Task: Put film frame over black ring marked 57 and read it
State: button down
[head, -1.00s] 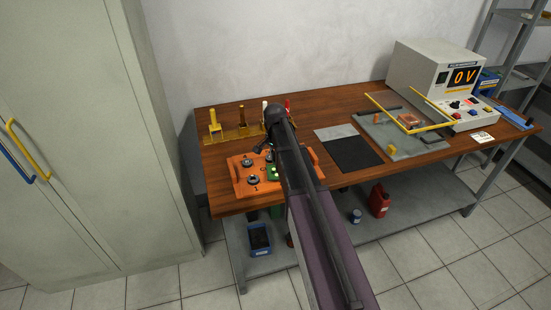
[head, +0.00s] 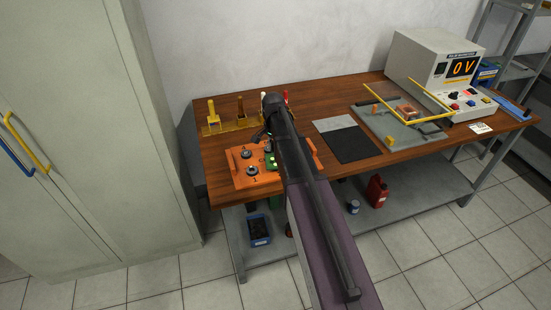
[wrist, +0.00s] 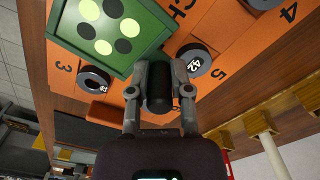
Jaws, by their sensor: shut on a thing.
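The film frame (wrist: 108,36) is green with pale and dark round spots. It is tilted in the wrist view, over the orange numbered board (wrist: 68,82). My gripper (wrist: 159,88) is shut on the frame's dark grip piece at the frame's corner. In the head view, the green frame (head: 270,161) shows beside my arm, over the board. One black ring (wrist: 195,63) reads 42, near the number 5. Another dark ring (wrist: 95,80), near the number 3, has a label too small to read. I see no ring marked 57; the frame hides part of the board.
A yellow rack with upright tools (head: 225,128) stands behind the board. To the right lie a black and grey mat (head: 348,140) and a grey tray with yellow bars (head: 395,130). A meter box (head: 432,65) reads 0 V. A cabinet (head: 90,130) stands left.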

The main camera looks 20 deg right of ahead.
jog(key=shift+r+p, duration=2.45)
jog(key=shift+r, duration=0.25)
